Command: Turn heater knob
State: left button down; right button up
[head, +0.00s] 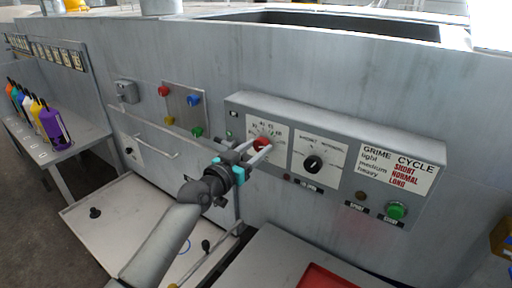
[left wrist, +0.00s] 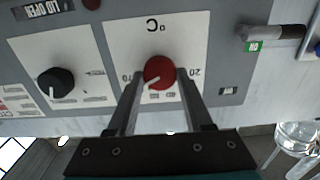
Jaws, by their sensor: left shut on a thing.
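The red heater knob (head: 262,144) sits on a white temperature dial plate (head: 266,128) on the grey control panel. It also shows in the left wrist view as a round red knob (left wrist: 159,72) with a pale pointer line slanting to its lower left. My left gripper (head: 258,153) reaches it from the front. In the left wrist view its two fingers (left wrist: 160,88) lie on either side of the knob, and the gripper is shut on it. The fingers hide part of the dial in the head view. My right gripper is in neither view.
A black knob (head: 313,164) is right of the red one. A green button (head: 396,210) is at the panel's lower right. Coloured knobs (head: 163,91) are on the wall to the left. Coloured bottles (head: 52,124) stand on a side table at far left.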

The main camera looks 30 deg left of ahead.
pick_arm(q)
jog(key=n+p, duration=0.1)
jog(key=n, duration=0.2)
jog(key=shift+n+p, duration=0.3)
jog(key=shift+n, duration=1.6)
jog(key=shift+c, duration=1.5)
grip_release()
jog(key=s+a+b, duration=0.2)
jog(key=s, duration=1.3)
jog(key=shift+a, duration=0.1)
